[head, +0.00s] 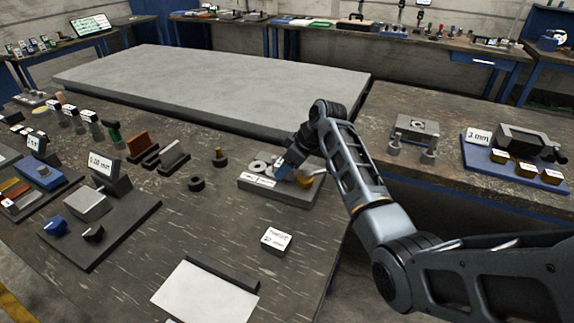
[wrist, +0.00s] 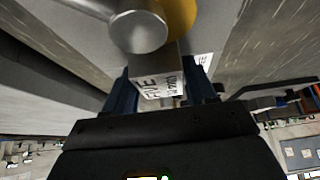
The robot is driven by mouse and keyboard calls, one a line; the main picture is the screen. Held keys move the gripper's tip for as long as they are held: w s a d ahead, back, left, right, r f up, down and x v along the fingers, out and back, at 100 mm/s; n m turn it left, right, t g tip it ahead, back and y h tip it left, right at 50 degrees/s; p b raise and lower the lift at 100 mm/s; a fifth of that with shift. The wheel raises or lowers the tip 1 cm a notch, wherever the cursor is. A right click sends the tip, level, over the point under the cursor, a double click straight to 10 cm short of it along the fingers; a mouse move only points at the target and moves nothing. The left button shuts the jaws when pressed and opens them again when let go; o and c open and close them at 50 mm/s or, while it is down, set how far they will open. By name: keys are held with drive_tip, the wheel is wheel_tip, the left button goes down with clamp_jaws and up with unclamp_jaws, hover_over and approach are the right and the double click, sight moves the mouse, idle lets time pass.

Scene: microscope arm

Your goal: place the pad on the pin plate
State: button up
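My gripper (head: 283,173) is low over a small grey plate (head: 286,199) in the head view. Two round grey washers (head: 258,166) lie on that plate, with white labels (head: 263,181) along its front. A gold rounded piece (head: 304,181) is beside the fingertips; it also shows in the wrist view (wrist: 181,14). In the wrist view my blue fingers (wrist: 160,92) stand apart with a small lettered block (wrist: 158,88) between them. I cannot tell whether they press on it. A metal cylinder (wrist: 139,31) is just beyond. I cannot tell for sure which pieces are the pad and the pin plate.
A large pale slab (head: 210,82) fills the back of the bench. A block fixture (head: 416,127) and a blue board (head: 505,170) are at right. Left are a dark board (head: 100,222) and brown upright holders (head: 138,143). A white sheet (head: 204,302) lies in front.

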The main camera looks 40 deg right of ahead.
drive_tip(key=o, duration=0.4)
drive_tip(key=shift+c, duration=0.2)
drive_tip(key=v, duration=1.2)
drive_tip(key=shift+r, duration=0.15)
